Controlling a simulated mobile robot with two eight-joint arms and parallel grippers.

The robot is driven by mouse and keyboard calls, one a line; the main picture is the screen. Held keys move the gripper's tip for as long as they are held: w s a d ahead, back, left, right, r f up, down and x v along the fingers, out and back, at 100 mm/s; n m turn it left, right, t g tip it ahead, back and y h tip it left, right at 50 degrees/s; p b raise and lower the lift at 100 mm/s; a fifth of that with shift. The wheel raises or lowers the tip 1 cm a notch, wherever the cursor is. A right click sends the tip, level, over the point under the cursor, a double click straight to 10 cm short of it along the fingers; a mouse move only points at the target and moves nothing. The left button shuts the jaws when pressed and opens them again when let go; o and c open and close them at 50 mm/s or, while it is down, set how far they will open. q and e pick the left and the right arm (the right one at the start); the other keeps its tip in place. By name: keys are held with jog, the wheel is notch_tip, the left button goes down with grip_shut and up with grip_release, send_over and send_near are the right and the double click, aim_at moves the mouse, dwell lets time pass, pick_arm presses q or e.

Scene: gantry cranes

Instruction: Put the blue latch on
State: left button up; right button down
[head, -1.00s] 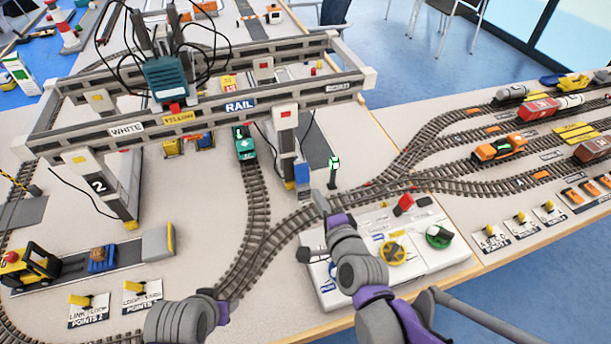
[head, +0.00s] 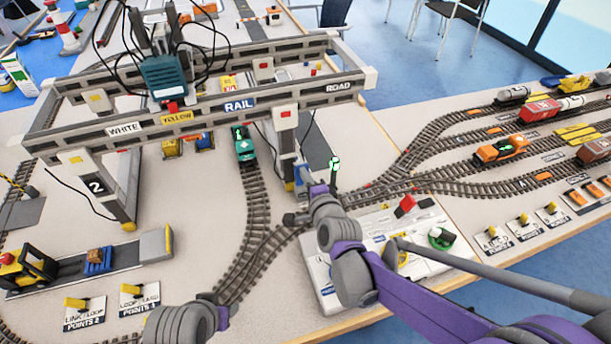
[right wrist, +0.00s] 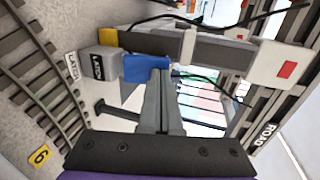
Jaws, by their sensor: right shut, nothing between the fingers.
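In the head view my right gripper (head: 312,188) is at the foot of the crane's right leg (head: 286,150) and largely covers the latch. Part of my left arm shows at the bottom; its left gripper (head: 210,303) is too unclear to read.
The gantry crane beam (head: 205,105) spans the tracks. A green engine (head: 245,148) stands on the track beneath it. A signal post (head: 335,168) stands just right of my right gripper. A white control panel (head: 318,270) lies under my right arm.

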pick_arm(q)
jog(key=r+p, duration=0.5)
jog(key=shift+w, duration=0.2)
pick_arm(e)
jog(key=g, duration=0.1)
jog(key=w+g, duration=0.1)
jog(key=r+g+h, duration=0.1)
jog(key=shift+w+a, duration=0.25)
jog(key=shift+w, duration=0.1)
jog(key=shift+w+a+f, duration=0.2)
jog(key=shift+w, duration=0.35)
pick_arm(q)
jog(key=shift+r, duration=0.1)
pick_arm(e)
jog(key=shift+s, duration=0.1)
pick_arm(q)
jog(key=shift+f+b, duration=0.3)
pick_arm(e)
jog(key=shift+s+d+f, duration=0.25)
jog(key=shift+s+f, duration=0.05)
jog(key=shift+s, duration=0.4)
pick_arm(q)
jog(key=shift+r, duration=0.1)
pick_arm(e)
jog(key=shift+r, duration=0.15)
